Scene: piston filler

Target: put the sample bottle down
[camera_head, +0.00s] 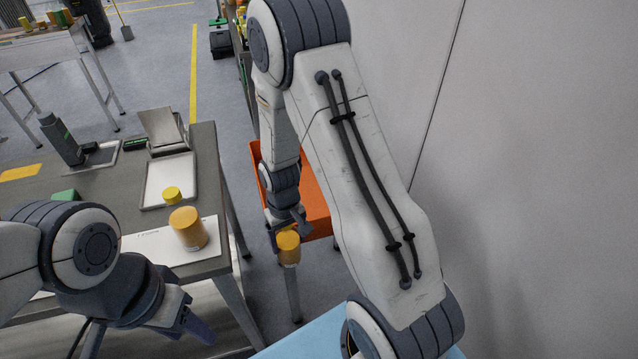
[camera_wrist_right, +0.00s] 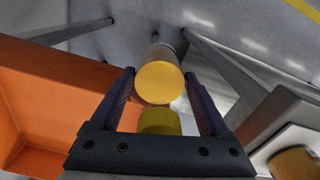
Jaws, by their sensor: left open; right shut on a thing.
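The sample bottle (camera_head: 288,248), with an orange-yellow cap, is held by my right gripper (camera_head: 287,228) in the gap to the right of the grey table. In the right wrist view the bottle (camera_wrist_right: 160,80) shows between the two fingers of the gripper (camera_wrist_right: 163,100), cap toward the camera. A duller yellow patch below it is hard to identify. My left gripper (camera_head: 195,328) is open and empty, near the table's front edge at lower left.
The grey table (camera_head: 222,200) carries a white board (camera_head: 150,240) with an orange-lidded jar (camera_head: 187,228), and a metal tray (camera_head: 152,190) with a yellow lid (camera_head: 172,194). An orange bin (camera_head: 315,200) stands behind my right gripper. A wall is at right.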

